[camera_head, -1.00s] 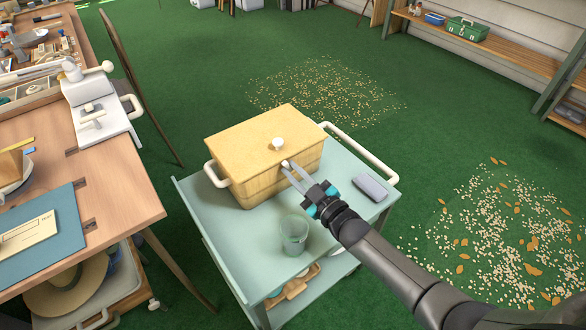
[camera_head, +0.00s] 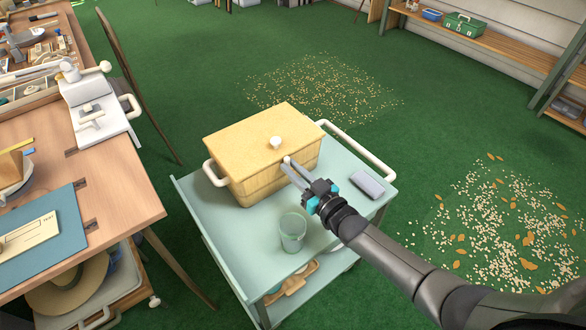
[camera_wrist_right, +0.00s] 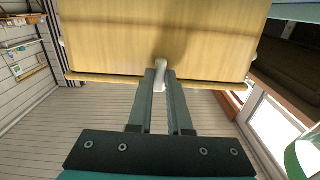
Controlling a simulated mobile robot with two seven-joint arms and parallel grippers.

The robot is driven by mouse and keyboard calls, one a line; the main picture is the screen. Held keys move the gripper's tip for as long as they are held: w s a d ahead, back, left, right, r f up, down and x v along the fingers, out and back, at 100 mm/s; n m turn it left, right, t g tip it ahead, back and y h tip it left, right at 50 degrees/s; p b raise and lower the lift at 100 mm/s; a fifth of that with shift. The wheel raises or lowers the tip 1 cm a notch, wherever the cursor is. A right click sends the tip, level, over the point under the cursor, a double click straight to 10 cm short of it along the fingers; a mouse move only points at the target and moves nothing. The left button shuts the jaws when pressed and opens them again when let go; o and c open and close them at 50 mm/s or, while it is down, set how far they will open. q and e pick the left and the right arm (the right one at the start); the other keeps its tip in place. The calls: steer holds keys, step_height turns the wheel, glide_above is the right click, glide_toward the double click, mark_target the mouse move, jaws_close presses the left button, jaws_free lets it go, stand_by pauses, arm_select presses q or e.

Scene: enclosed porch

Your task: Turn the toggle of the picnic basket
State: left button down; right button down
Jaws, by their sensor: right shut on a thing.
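The picnic basket (camera_head: 262,150) is a tan box with a lid, standing on the pale green cart. The small white toggle (camera_head: 287,159) is on the basket's front, just under the lid edge. My right gripper (camera_head: 289,164) reaches it from the lower right. In the right wrist view the toggle (camera_wrist_right: 160,66) lies between the fingertips of the gripper (camera_wrist_right: 160,76), which is shut on it. The fingers partly hide the toggle. My left gripper is not in view.
The cart (camera_head: 232,232) also carries a clear glass (camera_head: 292,232) and a grey case (camera_head: 367,184), both near my right arm. A white rail (camera_head: 362,153) edges the cart. A wooden workbench (camera_head: 115,190) stands at left. Green floor lies open behind.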

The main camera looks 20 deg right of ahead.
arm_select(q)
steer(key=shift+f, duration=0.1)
arm_select(e)
steer(key=c, duration=0.8)
jaws_free()
steer(key=shift+c, duration=0.2)
steer(key=shift+s, duration=0.2)
steer(key=shift+s+d, duration=0.15)
steer(key=shift+s, duration=0.15)
arm_select(q)
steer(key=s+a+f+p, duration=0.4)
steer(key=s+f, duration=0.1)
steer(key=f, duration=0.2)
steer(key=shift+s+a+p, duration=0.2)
steer(key=shift+p, duration=0.1)
arm_select(e)
steer(key=v, duration=1.4)
